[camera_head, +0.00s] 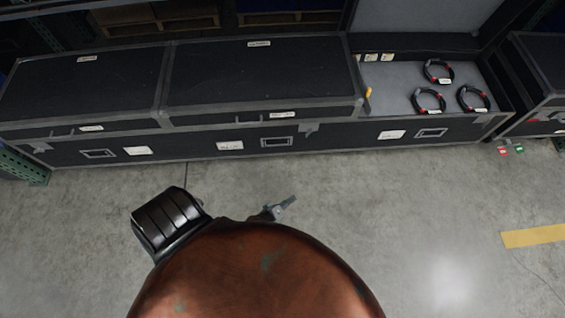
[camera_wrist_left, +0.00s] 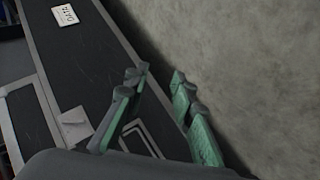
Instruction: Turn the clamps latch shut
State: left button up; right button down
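A row of black cases (camera_head: 190,137) with grey edging stands along the back in the head view. The lettering on their labels is too small to read there, so I cannot tell which one says clamps. Small grey latches show on the front, one at the middle (camera_head: 310,128), one at the far left (camera_head: 40,147) and one at the right (camera_head: 490,118). My left gripper (camera_head: 284,205) is in front of the cases. In the left wrist view its green fingers (camera_wrist_left: 159,78) are apart with nothing between them. A grey latch (camera_wrist_left: 74,122) lies left of them. My right gripper is not in view.
The right case's lid (camera_head: 410,15) is raised, and cable coils (camera_head: 429,102) lie inside. A label reading DATA (camera_wrist_left: 65,15) and a recessed handle (camera_wrist_left: 142,138) show in the wrist view. The concrete floor (camera_head: 400,220) in front is clear.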

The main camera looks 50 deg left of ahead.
aim_at(310, 134)
pick_arm(q)
jog(key=shift+s+f+m+g+p, duration=0.15)
jog(key=shift+s+f+m, duration=0.1)
jog(key=shift+s, duration=0.3)
jog(key=shift+s+f+m+g+p, duration=0.1)
jog(key=shift+s+f+m+g, duration=0.15)
jog(key=shift+s, duration=0.3)
jog(key=shift+s+f+m+g+p, duration=0.15)
jog(key=shift+s+m, duration=0.15)
jog(key=shift+s, duration=0.25)
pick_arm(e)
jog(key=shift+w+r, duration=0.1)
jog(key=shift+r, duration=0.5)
